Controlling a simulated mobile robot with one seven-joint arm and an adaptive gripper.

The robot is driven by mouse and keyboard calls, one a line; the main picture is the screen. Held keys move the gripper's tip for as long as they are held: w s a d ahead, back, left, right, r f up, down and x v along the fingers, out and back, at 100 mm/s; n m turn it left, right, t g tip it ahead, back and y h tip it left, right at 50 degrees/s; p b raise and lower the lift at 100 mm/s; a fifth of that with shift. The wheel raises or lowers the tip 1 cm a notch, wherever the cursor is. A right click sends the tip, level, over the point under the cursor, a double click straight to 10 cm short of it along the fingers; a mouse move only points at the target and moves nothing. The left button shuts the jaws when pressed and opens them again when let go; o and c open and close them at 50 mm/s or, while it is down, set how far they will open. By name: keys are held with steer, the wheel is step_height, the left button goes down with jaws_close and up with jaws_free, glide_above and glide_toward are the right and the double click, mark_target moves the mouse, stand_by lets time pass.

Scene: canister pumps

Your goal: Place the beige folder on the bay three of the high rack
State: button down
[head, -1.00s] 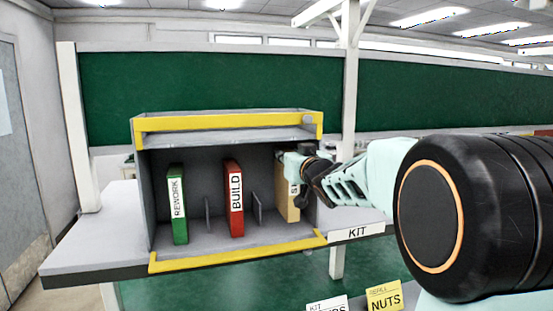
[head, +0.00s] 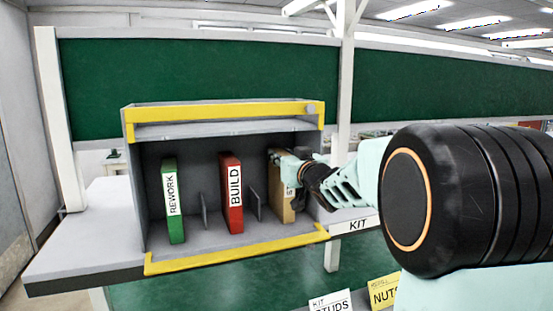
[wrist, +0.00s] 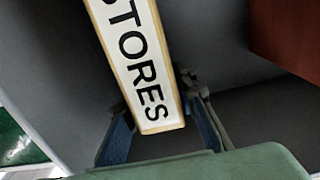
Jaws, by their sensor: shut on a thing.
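The beige folder (head: 281,190) stands in the right-hand section of the grey rack (head: 190,131), to the right of a low divider. In the head view it leans a little, and my gripper (head: 291,168) covers part of its label. In the wrist view the spine of the beige folder (wrist: 140,60) reads STORES. My gripper (wrist: 160,125) is shut on it, with a finger on each side of the lower end of the spine as pictured. Whether the folder's base touches the rack floor is hard to tell.
A green REWORK folder (head: 173,200) stands in the left section and a red BUILD folder (head: 231,195) in the middle one. Low dividers (head: 255,203) separate them. A yellow lip (head: 235,250) runs along the rack's front.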

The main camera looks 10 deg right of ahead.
steer(key=shift+d+r, duration=0.1)
steer(key=shift+d, duration=0.05)
steer(key=shift+f, duration=0.2)
steer(key=c, duration=1.6)
jaws_free()
steer(key=shift+r, duration=0.15)
steer(key=shift+s, duration=0.15)
steer(key=s, duration=0.4)
steer(key=s+d, duration=0.1)
steer(key=s, duration=0.2)
steer(key=s+d, duration=0.1)
steer(key=s, duration=0.3)
steer(key=shift+s+d, duration=0.15)
steer(key=shift+s, duration=0.15)
